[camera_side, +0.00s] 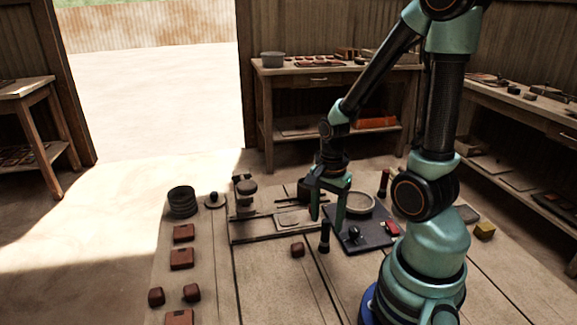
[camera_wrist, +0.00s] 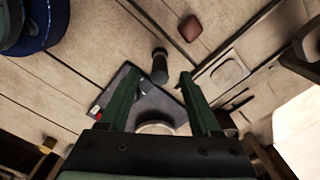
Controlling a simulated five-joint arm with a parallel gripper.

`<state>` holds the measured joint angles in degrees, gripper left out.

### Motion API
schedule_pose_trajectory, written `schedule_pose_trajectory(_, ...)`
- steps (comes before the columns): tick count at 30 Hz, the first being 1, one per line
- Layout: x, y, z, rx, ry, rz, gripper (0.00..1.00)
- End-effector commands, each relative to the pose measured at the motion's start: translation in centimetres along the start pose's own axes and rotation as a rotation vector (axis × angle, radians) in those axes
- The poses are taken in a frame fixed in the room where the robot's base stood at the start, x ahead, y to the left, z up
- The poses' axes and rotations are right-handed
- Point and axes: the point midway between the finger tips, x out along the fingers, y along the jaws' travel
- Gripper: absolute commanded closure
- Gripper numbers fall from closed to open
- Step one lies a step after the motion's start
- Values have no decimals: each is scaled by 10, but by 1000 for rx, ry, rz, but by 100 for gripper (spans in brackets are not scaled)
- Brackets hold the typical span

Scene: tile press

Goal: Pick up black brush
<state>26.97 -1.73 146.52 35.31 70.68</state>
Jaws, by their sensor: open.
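A dark upright cylinder that looks like the black brush (camera_side: 324,237) stands on the table beside the dark mat's left corner. In the wrist view the same dark cylinder (camera_wrist: 160,68) shows between the lines of my two fingers, near their tips. My gripper (camera_side: 328,217) is open, pointing down, with its fingertips close above and around the cylinder's top in the side view. It also shows in the wrist view (camera_wrist: 159,77), with nothing clamped between the fingers. I cannot tell whether a finger touches the cylinder. Its bristles are not clear.
The dark mat (camera_side: 372,240) carries a small black item (camera_side: 354,233), a red block (camera_side: 391,228) and a round pale dish (camera_side: 360,204). Another dark cylinder (camera_side: 383,184) stands behind. A brown block (camera_side: 297,250) lies left of the brush. A press frame (camera_side: 275,235) is behind it.

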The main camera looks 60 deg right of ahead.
Motion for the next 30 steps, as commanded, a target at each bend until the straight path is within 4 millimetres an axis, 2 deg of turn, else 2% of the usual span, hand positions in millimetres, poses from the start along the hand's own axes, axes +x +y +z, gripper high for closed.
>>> schedule_pose_trajectory(8, 13, 1, 0, -1, -2, 4, 36)
schedule_pose_trajectory(19, 51, 1, 0, -1, -1, 3, 36)
schedule_pose_trajectory(30, 58, 0, 0, -2, 1, -2, 36)
